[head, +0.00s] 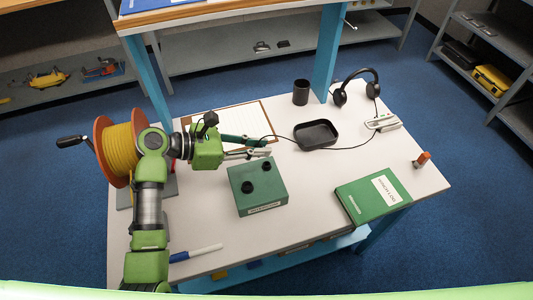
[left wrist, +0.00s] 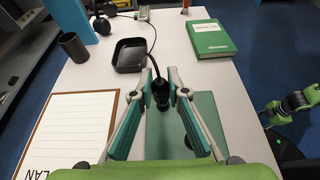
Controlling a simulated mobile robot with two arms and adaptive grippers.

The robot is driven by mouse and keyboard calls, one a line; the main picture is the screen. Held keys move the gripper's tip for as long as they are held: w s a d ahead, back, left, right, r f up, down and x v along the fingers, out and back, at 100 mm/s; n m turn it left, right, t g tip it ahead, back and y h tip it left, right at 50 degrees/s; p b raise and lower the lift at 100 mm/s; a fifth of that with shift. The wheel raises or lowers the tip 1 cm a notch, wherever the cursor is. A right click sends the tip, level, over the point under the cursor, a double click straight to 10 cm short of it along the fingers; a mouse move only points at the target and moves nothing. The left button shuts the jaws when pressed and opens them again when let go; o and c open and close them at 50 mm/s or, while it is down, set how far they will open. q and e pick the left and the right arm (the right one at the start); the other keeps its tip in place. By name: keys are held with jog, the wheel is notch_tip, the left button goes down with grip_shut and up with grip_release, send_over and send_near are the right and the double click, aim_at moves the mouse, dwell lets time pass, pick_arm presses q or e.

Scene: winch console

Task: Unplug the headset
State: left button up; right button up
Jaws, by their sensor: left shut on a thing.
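The black headset (head: 357,85) stands at the back right of the table in the head view. Its cable curves across the table to a black plug (left wrist: 160,92) between my left fingertips. My left gripper (head: 270,151) is shut on this plug, at the far edge of the green box (head: 258,195). The box has two round black sockets on top, the front one (head: 247,187) and the back one (head: 267,165). The box also shows below the fingers in the left wrist view (left wrist: 172,135). I cannot tell how far the plug is from the box. My right gripper is not in view.
A black tray (head: 316,134), a black cup (head: 301,92) and a clipboard (head: 230,119) lie behind the box. A green logbook (head: 374,199) is at right, a yellow cable drum (head: 118,150) at left. A marker (head: 196,253) lies in front. The table's front middle is clear.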

pick_arm(q)
jog(key=s+a+r+p, duration=0.3)
jog(key=a+r+p, duration=0.1)
jog(key=a+r, duration=0.6)
jog(key=shift+s+a+r, duration=0.2)
jog(key=shift+s+a, duration=0.2)
jog(key=shift+a, duration=0.25)
